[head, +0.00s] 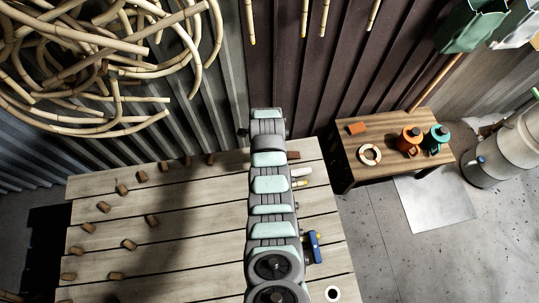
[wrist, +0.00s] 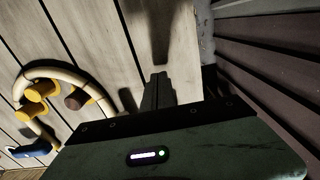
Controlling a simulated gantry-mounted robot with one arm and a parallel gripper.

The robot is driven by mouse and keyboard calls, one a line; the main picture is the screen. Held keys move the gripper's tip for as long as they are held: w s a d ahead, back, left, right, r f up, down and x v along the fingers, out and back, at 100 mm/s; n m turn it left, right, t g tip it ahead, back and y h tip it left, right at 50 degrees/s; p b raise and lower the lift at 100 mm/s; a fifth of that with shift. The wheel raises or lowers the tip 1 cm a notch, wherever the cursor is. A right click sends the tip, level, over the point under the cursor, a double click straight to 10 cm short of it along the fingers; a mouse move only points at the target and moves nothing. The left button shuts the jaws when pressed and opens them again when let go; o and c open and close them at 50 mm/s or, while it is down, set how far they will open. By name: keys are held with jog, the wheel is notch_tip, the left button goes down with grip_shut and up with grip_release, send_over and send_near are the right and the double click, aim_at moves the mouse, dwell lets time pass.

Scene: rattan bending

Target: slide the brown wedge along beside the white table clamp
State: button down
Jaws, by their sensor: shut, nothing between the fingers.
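A small brown block (head: 293,155), which looks like the brown wedge, lies near the table's back edge, just right of my arm in the head view. A whitish piece (head: 301,172), possibly the white table clamp, sits just in front of it, partly hidden by my arm. I cannot make out its shape. In the wrist view my gripper (wrist: 158,88) is shut and empty, its fingers over the planks near the table edge. The head view hides my gripper behind the arm. I cannot surely identify the wedge or the clamp in the wrist view.
In the wrist view a rattan cane (wrist: 62,74) curves around yellow pegs (wrist: 42,90) and a brown peg (wrist: 75,98) at left. A blue tool (head: 314,246) lies at the table's right. Several wooden pegs (head: 129,244) stand on the left. A corrugated wall (wrist: 265,55) rises close behind the edge.

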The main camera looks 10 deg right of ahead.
notch_tip(320, 180, up, 8)
jog(key=shift+b, duration=0.4)
